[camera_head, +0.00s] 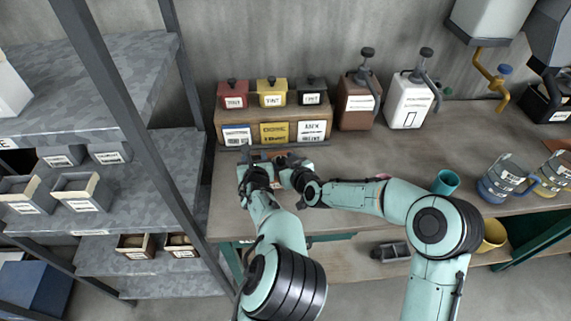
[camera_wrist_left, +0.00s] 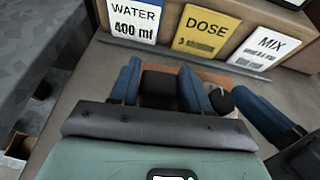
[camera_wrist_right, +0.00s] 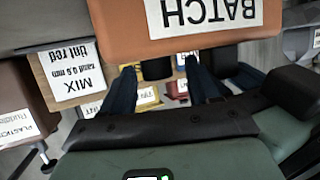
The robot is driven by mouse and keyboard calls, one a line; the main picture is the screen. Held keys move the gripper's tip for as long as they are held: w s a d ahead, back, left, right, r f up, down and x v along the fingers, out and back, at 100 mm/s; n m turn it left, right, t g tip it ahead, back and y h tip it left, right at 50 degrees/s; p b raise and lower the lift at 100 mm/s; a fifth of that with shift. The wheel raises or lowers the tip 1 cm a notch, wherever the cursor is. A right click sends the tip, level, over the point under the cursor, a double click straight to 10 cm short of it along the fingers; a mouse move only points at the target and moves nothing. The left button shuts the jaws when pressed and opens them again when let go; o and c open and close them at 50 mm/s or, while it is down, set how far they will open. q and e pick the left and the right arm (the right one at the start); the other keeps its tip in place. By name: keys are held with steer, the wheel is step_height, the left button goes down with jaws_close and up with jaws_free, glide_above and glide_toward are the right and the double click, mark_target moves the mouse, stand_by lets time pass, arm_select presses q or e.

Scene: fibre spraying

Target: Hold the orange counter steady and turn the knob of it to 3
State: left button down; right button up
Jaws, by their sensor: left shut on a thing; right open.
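The orange counter (camera_wrist_right: 118,32) fills the top of the right wrist view, with a white BATCH label that reads upside down. A strip of its orange body (camera_wrist_left: 216,77) shows behind the fingers in the left wrist view. My left gripper (camera_wrist_left: 160,78) is shut on the counter, with a black part between its blue fingers. My right gripper (camera_wrist_right: 160,82) is open, and a dark round part, seemingly the knob (camera_wrist_right: 155,69), lies between its fingertips. I cannot tell if they touch it. In the head view both grippers hide most of the counter. The knob's number is not readable.
A wooden rack (camera_head: 222,116) with WATER, DOSE and MIX cards and red, yellow and black tint boxes stands just behind. Brown (camera_head: 357,104) and white (camera_head: 408,102) canisters stand right of it. Shelving (camera_head: 140,190) is close on the left. The middle bench is mostly clear.

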arm_select(q)
steer(key=shift+a, duration=0.1)
arm_select(e)
steer(key=v, duration=1.2)
steer(key=shift+f, duration=0.1)
arm_select(q)
steer(key=shift+c, duration=2.2)
jaws_free()
steer(key=shift+s, duration=0.1)
